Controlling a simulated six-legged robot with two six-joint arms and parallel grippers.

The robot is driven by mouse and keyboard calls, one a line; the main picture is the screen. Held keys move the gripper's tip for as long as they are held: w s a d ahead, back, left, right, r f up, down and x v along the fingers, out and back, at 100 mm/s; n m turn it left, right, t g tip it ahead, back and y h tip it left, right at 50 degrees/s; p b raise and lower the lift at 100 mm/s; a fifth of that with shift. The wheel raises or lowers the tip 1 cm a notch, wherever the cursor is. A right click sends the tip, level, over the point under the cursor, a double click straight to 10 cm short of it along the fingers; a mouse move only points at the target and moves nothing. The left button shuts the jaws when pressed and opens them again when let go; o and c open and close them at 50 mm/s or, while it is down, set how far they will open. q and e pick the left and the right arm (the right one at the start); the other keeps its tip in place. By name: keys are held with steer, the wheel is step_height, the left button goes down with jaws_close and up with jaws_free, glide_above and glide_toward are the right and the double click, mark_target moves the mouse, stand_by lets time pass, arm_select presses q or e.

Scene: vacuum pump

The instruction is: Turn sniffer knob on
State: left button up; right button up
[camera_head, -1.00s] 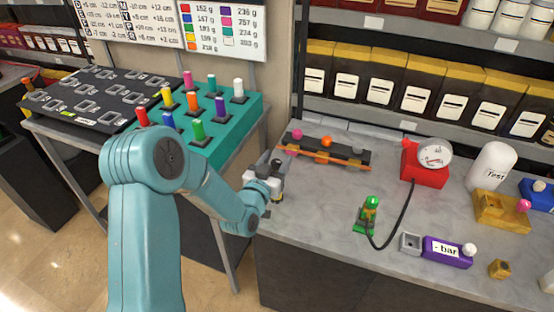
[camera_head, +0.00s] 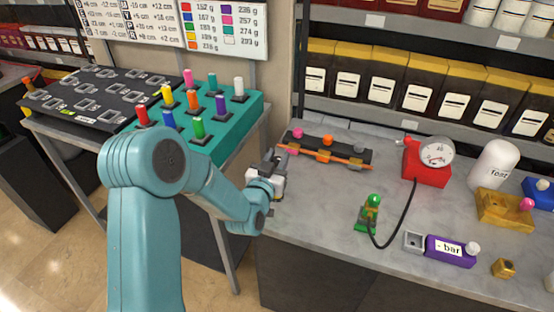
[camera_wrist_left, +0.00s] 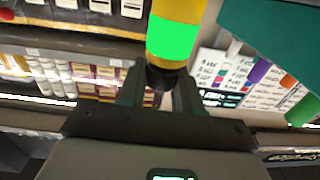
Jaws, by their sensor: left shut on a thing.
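My left gripper (camera_head: 271,160) is near the left end of the grey bench in the head view. In the left wrist view, my left gripper (camera_wrist_left: 160,88) is shut on a yellow and bright green cylinder (camera_wrist_left: 176,38) with a dark lower end. This cylinder cannot be made out in the head view. I cannot tell which knob is the sniffer knob. A dark rail (camera_head: 349,151) with pink and orange knobs lies just right of the gripper. My right gripper is not in view.
A red gauge block (camera_head: 425,172) is joined by a black hose to a green fitting (camera_head: 369,213). A purple "- bar" box (camera_head: 449,251) stands at the front. A white bottle (camera_head: 491,163) stands at the right. A teal pegboard (camera_head: 240,105) is behind my arm.

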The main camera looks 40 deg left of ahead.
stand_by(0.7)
arm_select(q)
steer(key=o, duration=1)
steer(key=shift+c, duration=0.2)
steer(key=shift+s, duration=0.1)
